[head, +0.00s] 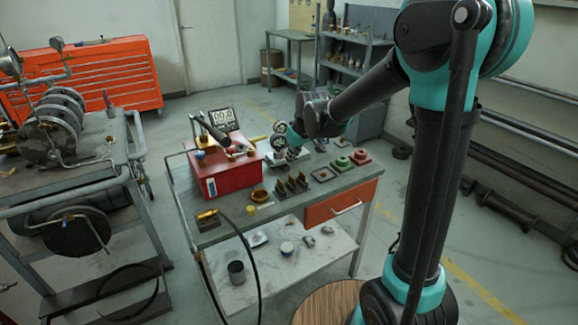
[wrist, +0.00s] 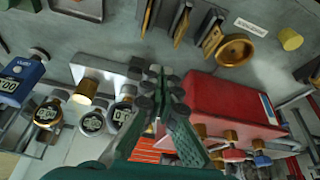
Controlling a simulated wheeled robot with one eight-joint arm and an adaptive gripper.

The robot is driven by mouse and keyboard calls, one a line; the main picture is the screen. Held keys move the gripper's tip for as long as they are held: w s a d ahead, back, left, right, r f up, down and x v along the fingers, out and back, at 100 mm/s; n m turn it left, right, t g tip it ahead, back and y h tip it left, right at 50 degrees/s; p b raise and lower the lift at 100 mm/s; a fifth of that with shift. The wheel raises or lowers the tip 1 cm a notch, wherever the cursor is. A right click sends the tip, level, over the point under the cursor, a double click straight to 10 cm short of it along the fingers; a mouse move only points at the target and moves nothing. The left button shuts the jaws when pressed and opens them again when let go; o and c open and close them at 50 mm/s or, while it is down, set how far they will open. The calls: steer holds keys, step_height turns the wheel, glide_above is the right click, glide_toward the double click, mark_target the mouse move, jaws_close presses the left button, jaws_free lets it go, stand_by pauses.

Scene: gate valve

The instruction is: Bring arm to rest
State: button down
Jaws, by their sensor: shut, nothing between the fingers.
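My arm, teal and dark grey, reaches from the right of the head view out over the grey workbench (head: 225,228). My gripper (head: 291,154) is above the back part of the bench, partly hidden behind its own wrist. In the wrist view my gripper (wrist: 163,88) has its green, dark-tipped fingers drawn together with nothing between them. Below and around it are a red box (wrist: 228,103), also in the head view (head: 224,176), and several digital gauges (wrist: 93,122). Whether the fingertips touch anything below cannot be told.
A brass ring (wrist: 236,49), a yellow cylinder (wrist: 290,39) and upright plates (head: 290,187) stand on the bench. A cart with piping (head: 60,200) is at left, an orange tool chest (head: 95,75) behind. Open floor lies between bench and back wall.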

steer(key=s+d+f+m+h, duration=0.1)
steer(key=s+d+f+m, duration=0.2)
steer(key=s+d, duration=0.9)
steer(key=s+d+f+m+h, duration=0.1)
steer(key=s+d+f+m, duration=0.3)
steer(key=s+d, duration=0.7)
steer(key=shift+s+d+f+m+t+h, duration=0.3)
steer(key=shift+s+d+m+t+h, duration=0.15)
steer(key=shift+s, duration=0.5)
steer(key=shift+a, duration=0.1)
